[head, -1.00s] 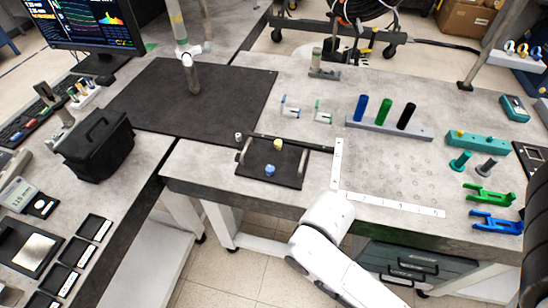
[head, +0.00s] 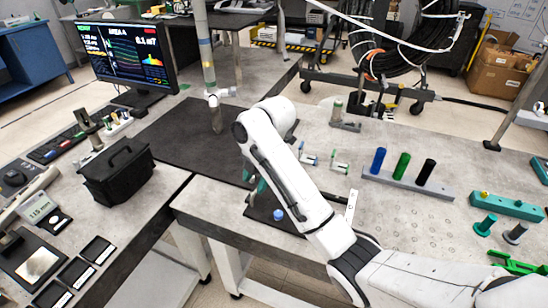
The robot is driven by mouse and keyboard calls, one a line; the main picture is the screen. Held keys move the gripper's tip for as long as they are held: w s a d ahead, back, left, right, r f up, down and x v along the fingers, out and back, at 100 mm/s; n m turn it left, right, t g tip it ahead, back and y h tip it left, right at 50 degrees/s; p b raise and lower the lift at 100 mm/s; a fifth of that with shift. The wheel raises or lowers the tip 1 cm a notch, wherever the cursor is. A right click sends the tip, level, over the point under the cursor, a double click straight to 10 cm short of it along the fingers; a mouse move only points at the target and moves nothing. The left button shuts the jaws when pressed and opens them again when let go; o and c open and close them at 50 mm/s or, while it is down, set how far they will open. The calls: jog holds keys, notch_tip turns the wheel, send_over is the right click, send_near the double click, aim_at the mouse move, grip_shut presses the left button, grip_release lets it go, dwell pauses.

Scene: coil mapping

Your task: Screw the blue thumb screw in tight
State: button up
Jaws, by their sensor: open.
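The blue thumb screw (head: 278,214) stands on the small black plate (head: 290,226) near the front edge of the table. Most of that plate is hidden behind my white arm. My gripper (head: 255,193) is at the plate's left side, pointing down, to the left of and slightly behind the blue screw. It is partly covered by my arm. Its jaws are open, and I see nothing between them. It appears apart from the blue screw. The yellow thumb screw is out of sight behind my arm.
A large black mat (head: 185,135) lies behind, with an upright probe (head: 214,105) over it. A black case (head: 117,170) sits at left. Blue, green and black cylinders (head: 403,166) stand on a grey bar at right.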

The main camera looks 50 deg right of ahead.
jog(key=d+r+n, duration=0.3)
jog(key=d+r, duration=0.1)
jog(key=d, duration=0.2)
jog(key=shift+h, duration=0.4)
jog(key=x, duration=0.7)
jog(key=b+x, duration=0.1)
jog(key=x, duration=0.2)
jog(key=shift+w+f, duration=0.3)
jog(key=shift+w, duration=0.05)
jog(key=shift+c, duration=0.2)
grip_shut()
